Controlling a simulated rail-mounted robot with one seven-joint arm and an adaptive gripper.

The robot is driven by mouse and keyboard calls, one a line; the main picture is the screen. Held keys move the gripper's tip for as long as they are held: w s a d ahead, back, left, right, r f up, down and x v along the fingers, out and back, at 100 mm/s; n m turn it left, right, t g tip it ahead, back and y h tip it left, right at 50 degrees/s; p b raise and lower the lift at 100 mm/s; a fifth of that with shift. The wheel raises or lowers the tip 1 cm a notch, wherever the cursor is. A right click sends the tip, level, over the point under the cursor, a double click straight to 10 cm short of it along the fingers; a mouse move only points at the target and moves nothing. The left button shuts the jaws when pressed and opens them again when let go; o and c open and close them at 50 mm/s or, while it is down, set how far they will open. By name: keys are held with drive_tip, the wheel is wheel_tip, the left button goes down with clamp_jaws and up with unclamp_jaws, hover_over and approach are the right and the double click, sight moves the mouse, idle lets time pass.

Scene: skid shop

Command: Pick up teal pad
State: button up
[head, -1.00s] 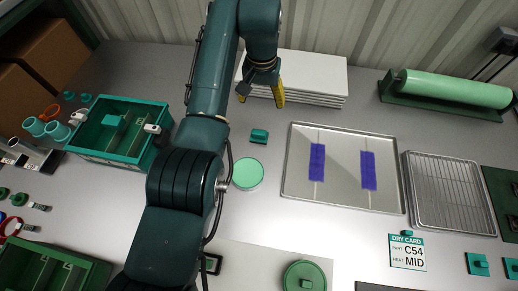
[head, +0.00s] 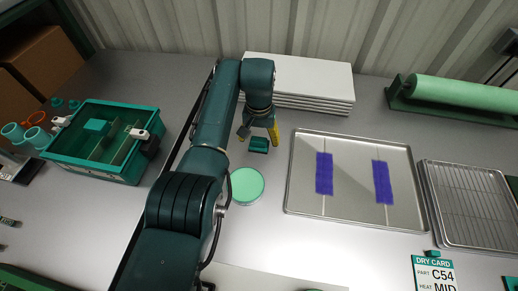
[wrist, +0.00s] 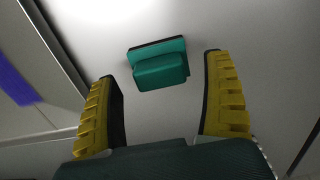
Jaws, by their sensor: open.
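The teal pad (wrist: 160,66), a small block with a raised grip part, lies on the grey bench. In the head view the teal pad (head: 259,144) is just below my gripper (head: 259,134), left of the metal tray. In the wrist view my gripper (wrist: 162,110) is open, with its yellow ribbed fingers spread wide. The pad shows between and slightly beyond the fingertips, and neither finger appears to touch it.
A metal tray (head: 352,145) with two purple strips lies close to the right. A stack of white boards (head: 310,75) stands behind. A round light-green disc (head: 246,186) sits in front. A teal bin (head: 75,160) and a wire rack (head: 475,200) flank the area.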

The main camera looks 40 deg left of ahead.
sight(259, 139)
drive_tip(key=shift+f, duration=0.55)
drive_tip(key=shift+s, duration=0.1)
drive_tip(key=c, duration=1.3)
wheel_tip(259, 139, up, 10)
drive_tip(key=p, duration=0.5)
drive_tip(key=shift+r, duration=0.1)
drive_tip(key=o, duration=0.5)
drive_tip(key=c, duration=0.3)
drive_tip(key=shift+c, duration=0.2)
